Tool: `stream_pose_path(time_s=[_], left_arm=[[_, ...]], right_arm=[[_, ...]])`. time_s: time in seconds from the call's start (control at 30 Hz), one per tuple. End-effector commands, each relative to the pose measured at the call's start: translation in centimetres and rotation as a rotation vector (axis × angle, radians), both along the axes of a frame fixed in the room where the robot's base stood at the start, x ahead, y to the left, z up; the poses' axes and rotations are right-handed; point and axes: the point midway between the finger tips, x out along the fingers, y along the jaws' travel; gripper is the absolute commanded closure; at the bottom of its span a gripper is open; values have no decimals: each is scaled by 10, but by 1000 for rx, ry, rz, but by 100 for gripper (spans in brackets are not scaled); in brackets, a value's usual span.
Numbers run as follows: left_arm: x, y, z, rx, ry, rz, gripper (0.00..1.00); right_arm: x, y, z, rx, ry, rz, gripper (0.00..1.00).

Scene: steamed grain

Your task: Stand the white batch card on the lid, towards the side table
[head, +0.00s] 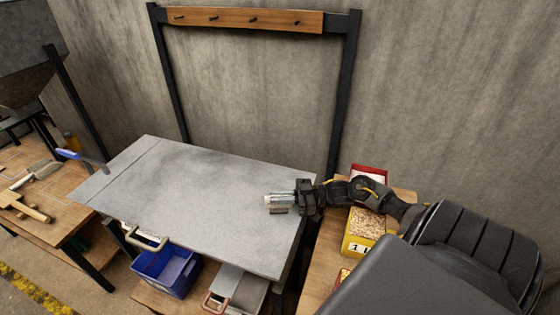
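My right gripper (279,203) reaches in from the right over the right end of a large flat grey top (190,195), which may be the lid. A small pale, whitish piece shows at its fingertips, with a dark strip just below. I cannot tell whether the pale piece is the white batch card or part of the fingers, nor whether it touches the top. No separate white card shows elsewhere. The rest of the grey top is bare. My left gripper is out of view.
A wooden table (68,205) at left holds a brush and a wooden tool. A blue-handled tool (68,154) is by the grey top's left corner. A blue bin (168,268) sits below. A wooden table (327,257) at right holds red and yellow grain boxes (358,246) near my arm.

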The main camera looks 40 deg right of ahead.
Motion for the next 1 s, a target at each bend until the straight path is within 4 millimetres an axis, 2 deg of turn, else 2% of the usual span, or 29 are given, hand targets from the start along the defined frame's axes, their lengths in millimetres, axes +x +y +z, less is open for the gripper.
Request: stream_pose_path(time_s=[0.03,0.1,0.43,0.57,0.8,1.0], left_arm=[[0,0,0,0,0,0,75],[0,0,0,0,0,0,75],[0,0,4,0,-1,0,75],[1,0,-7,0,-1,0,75],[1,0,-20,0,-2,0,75],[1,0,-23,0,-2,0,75]], right_arm=[[0,0,1,0,0,0,82],[0,0,1,0,0,0,75],[0,-1,5,-1,1,0,75],[-12,-15,-1,-4,3,-1,75],[-38,-44,0,0,3,0,75],[-47,-56,3,1,1,1,75]])
